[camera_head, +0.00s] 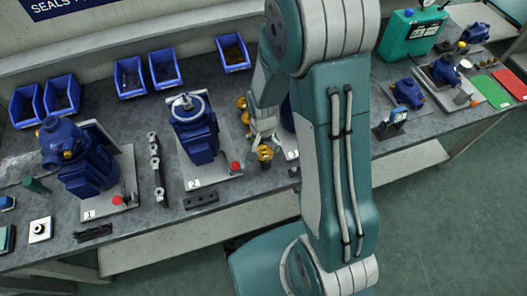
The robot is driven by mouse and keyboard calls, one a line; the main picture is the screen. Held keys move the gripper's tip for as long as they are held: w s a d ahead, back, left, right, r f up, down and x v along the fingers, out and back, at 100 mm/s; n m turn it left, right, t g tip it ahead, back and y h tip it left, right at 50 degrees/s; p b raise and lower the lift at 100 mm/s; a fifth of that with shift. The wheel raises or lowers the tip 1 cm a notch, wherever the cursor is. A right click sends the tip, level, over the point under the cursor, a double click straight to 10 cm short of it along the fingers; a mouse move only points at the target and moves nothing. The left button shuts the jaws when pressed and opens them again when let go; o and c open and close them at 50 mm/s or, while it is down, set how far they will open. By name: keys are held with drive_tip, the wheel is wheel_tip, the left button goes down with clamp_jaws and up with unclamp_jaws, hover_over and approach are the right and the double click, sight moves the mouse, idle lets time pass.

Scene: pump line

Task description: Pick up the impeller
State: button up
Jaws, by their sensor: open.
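Several small brass-coloured parts that look like impellers stand in a row on the grey bench, left of my arm. The nearest brass impeller (265,154) is right at the end of my gripper (264,143). Two more brass parts, a far one (240,102) and a middle one (246,117), stand behind and to the left of it. My gripper points down at the nearest one, with its jaws open. I cannot tell whether the fingers touch it or are around it. My arm hides the bench to the right of the row.
A blue pump (195,130) on a plate numbered 2 stands left of the row. Another blue pump (80,160) is farther left. Blue bins (232,52) line the back. The bench's front edge is close to the row.

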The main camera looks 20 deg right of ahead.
sight(264, 152)
drive_tip(key=shift+f, duration=1.4)
drive_tip(key=c, duration=1.1)
drive_tip(key=shift+c, duration=0.4)
drive_tip(key=shift+s, duration=0.1)
